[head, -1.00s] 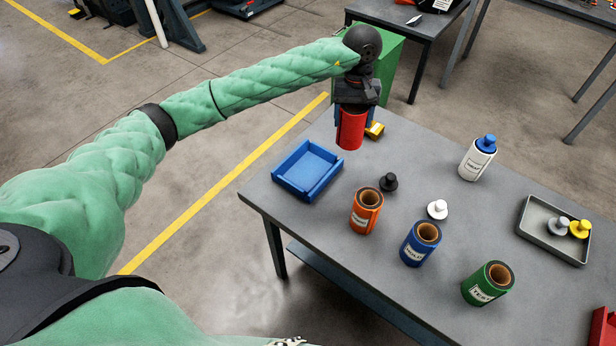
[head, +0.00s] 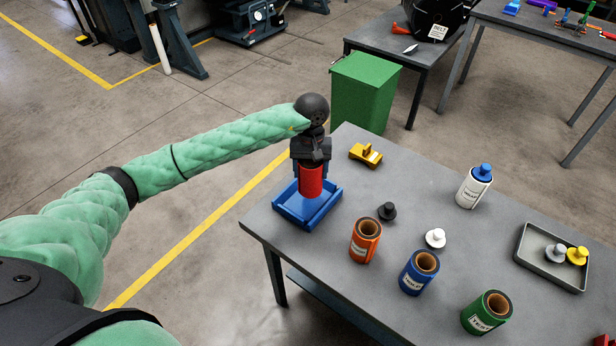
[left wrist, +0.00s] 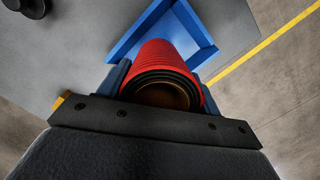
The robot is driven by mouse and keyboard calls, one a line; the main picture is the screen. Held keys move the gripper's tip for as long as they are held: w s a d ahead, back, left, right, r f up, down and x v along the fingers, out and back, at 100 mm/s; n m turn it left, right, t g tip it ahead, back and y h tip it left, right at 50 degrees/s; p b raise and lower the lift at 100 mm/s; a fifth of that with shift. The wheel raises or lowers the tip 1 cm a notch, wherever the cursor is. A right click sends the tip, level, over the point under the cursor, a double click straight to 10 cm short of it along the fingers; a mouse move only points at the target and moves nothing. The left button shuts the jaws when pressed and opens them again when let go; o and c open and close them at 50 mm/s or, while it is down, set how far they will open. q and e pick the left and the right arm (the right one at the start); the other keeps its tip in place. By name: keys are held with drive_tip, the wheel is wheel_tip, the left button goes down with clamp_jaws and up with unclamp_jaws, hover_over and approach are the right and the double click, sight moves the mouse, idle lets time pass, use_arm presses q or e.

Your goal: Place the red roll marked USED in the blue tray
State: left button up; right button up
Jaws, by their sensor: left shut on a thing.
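The red roll (head: 311,182) is upright in my left gripper (head: 311,168), which is shut on it. In the head view the roll shows over the blue tray (head: 331,211) at the table's left corner. I cannot tell whether its lower end touches the tray floor. In the left wrist view the red roll (left wrist: 165,65) sits between the fingers, with the blue tray (left wrist: 140,35) beyond it. No USED marking is visible on the side I see. My right gripper is not in view.
Orange (head: 365,241), blue (head: 418,273) and green (head: 486,313) rolls stand on the table right of the tray. A black knobbed piece (head: 387,211) is near the tray. A yellow piece (head: 366,154) lies behind. A white bottle (head: 473,188) and a grey tray (head: 535,268) are farther right.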

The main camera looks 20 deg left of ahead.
sight(308, 181)
use_arm(q)
drive_tip(key=shift+s+a+f, duration=0.15)
drive_tip(key=shift+a+f, duration=0.1)
drive_tip(key=shift+a, duration=0.1)
wheel_tip(308, 181, down, 4)
drive_tip(key=shift+r+p, duration=0.25)
drive_tip(key=shift+p, duration=0.05)
drive_tip(key=shift+f, duration=0.25)
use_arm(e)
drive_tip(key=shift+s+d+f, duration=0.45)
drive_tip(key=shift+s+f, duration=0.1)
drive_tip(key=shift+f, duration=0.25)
use_arm(q)
drive_tip(key=shift+f, duration=0.1)
drive_tip(key=o, duration=1.2)
drive_tip(key=shift+o, duration=0.5)
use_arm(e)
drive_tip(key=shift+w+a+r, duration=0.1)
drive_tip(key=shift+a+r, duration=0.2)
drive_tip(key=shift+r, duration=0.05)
